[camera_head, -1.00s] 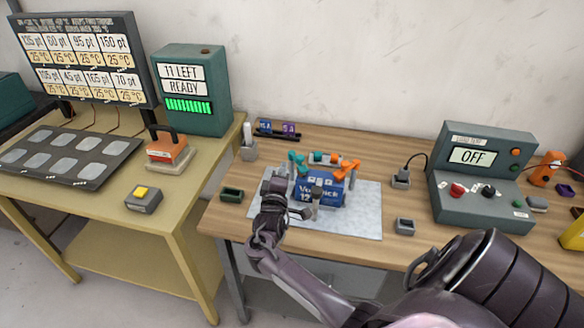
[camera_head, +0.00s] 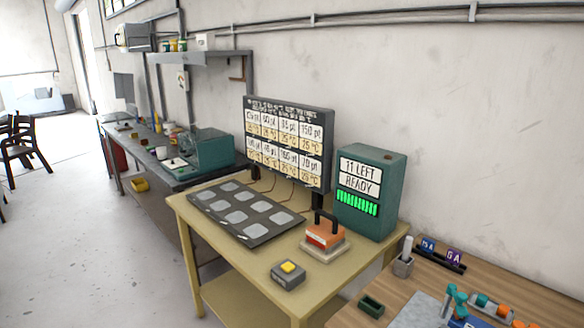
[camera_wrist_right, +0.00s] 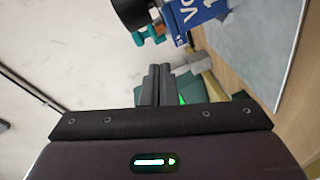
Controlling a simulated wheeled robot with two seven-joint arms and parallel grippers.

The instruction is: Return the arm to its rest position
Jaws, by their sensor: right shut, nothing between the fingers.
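My right gripper (camera_wrist_right: 157,84) shows in the right wrist view with its two dark fingers together and nothing between them. Beyond it, near the top of that view, is the blue block with white lettering (camera_wrist_right: 196,14), with a teal clamp (camera_wrist_right: 148,38) beside it. The gripper is apart from both. In the head view neither of my grippers nor my arms shows. Only part of the teal and orange clamps (camera_head: 490,302) shows at the bottom right edge there.
A wooden bench (camera_head: 425,280) is at the lower right. Open floor lies left.

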